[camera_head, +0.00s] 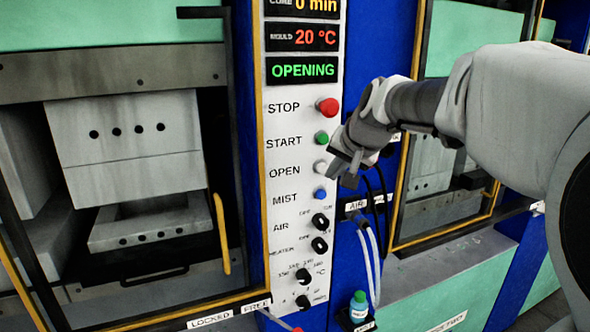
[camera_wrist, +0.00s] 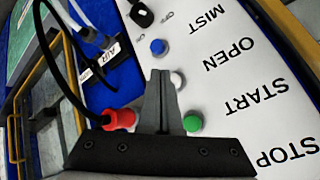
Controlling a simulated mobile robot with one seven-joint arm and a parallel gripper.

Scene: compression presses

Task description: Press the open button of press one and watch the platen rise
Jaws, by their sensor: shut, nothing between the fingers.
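The white control panel (camera_head: 290,180) has labelled buttons, and its display (camera_head: 302,70) reads OPENING in green. The white OPEN button (camera_head: 321,167) sits between the green START button (camera_head: 322,138) and the blue MIST button (camera_head: 320,194). My gripper (camera_head: 343,168) is shut and empty, just right of OPEN. In the wrist view its fingers (camera_wrist: 159,88) lie beside the white button (camera_wrist: 176,80) and partly cover it; contact cannot be told. Inside the press at left, an upper block (camera_head: 125,130) stands above a lower plate (camera_head: 150,230) with a dark gap between.
A red STOP button (camera_head: 328,107) sits above START. Black and pale hoses hang right of the panel, and a red fitting (camera_wrist: 120,118) shows beside my fingers. A yellow handle (camera_head: 221,235) is on the left press's door. A small green-capped bottle (camera_head: 359,305) stands below.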

